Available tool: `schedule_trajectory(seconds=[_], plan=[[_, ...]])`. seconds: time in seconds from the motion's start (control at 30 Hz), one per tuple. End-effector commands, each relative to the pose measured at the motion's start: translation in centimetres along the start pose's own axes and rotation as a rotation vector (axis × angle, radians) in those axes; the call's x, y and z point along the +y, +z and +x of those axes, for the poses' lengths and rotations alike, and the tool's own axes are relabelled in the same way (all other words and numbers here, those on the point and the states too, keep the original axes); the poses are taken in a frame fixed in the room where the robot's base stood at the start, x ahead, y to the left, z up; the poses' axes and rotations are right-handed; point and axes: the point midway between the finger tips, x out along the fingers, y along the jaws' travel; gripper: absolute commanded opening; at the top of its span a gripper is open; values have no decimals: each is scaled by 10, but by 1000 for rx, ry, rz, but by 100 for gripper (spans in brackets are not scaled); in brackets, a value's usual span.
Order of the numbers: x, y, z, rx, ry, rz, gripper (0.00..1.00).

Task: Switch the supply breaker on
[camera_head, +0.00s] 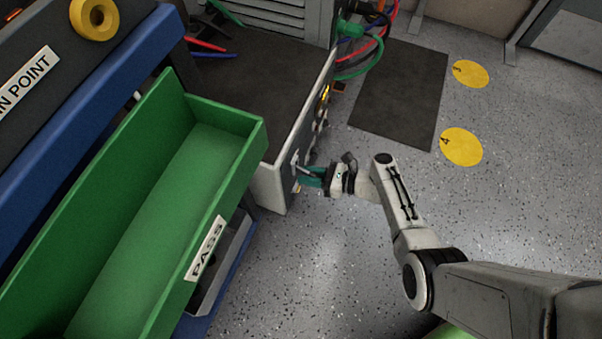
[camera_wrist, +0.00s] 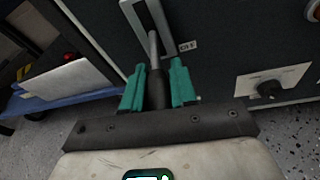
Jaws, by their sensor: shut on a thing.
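My gripper (camera_head: 312,176) has teal fingers and reaches the lower front of a grey panel (camera_head: 300,125) in the head view. In the wrist view my gripper (camera_wrist: 159,82) is shut on the dark grip of a breaker lever (camera_wrist: 156,90). The lever's metal rod runs up from between the fingers into a pale slotted frame (camera_wrist: 150,20) on a dark panel face. In the head view the lever is mostly hidden by the fingers.
A green PASS tray (camera_head: 150,230) stands left of the panel. The wrist view shows a black knob (camera_wrist: 268,89) on a white plate at right and a blue cart (camera_wrist: 60,100) at left. Coloured cables (camera_head: 365,50) hang behind. Speckled floor to the right is open, with yellow discs (camera_head: 461,147).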

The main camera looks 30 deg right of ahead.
Motion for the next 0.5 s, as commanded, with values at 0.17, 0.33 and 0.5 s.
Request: schedule_trajectory(seconds=[0.17,0.33,0.5], plan=[[-3,18,-13,143,-21,16,0],[-3,24,-18,280,-42,30,0],[-2,30,-20,418,-64,45,0]])
